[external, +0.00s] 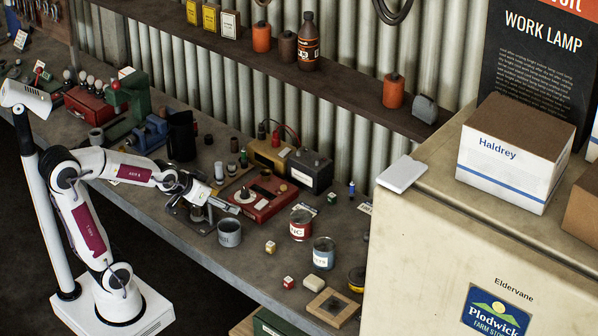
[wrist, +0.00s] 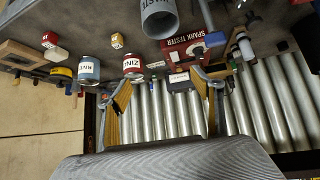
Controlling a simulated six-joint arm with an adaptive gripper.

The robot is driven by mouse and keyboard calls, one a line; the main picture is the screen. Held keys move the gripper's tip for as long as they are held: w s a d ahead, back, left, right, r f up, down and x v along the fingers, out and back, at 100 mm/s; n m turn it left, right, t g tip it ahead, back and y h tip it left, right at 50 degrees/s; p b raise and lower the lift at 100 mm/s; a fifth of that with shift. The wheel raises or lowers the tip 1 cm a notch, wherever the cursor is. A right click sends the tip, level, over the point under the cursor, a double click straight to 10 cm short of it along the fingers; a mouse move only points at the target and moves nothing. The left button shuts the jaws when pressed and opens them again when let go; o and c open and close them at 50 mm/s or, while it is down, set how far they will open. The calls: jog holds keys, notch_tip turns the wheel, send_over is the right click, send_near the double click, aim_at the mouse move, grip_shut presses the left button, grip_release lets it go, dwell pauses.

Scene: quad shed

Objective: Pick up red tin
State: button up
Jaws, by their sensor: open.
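The red tin (external: 300,225) with a white label stands upright on the bench, right of my gripper in the external view. In the wrist view the red tin (wrist: 133,66) appears upside down, its label reading ZINC, near the tip of the left finger. My gripper (external: 232,207) is open and empty above the bench, apart from the tin. In the wrist view its two fingers (wrist: 164,82) are spread wide, with nothing held between them.
A blue tin (external: 323,253) stands close in front of the red tin. A grey cup (external: 229,233) stands below my gripper. A red spark tester (external: 264,196) lies behind. Small red and yellow cubes sit near the front edge. A cream cabinet (external: 420,240) rises on the right.

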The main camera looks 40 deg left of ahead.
jog(key=w+d+f+t, duration=0.2)
jog(key=w+d+f, duration=0.25)
jog(key=w, duration=0.25)
jog(key=m+t+h, duration=0.2)
send_near(298, 218)
jog(key=w+a, duration=0.1)
jog(key=w, duration=0.1)
jog(key=shift+w+d+f, duration=0.5)
jog(key=shift+d+f, duration=0.15)
jog(key=shift+x, duration=1.3)
jog(key=shift+w, duration=0.1)
jog(key=shift+d+x, duration=0.1)
jog(key=shift+x, duration=1.15)
jog(key=shift+d+x, duration=0.15)
jog(key=shift+x, duration=1.15)
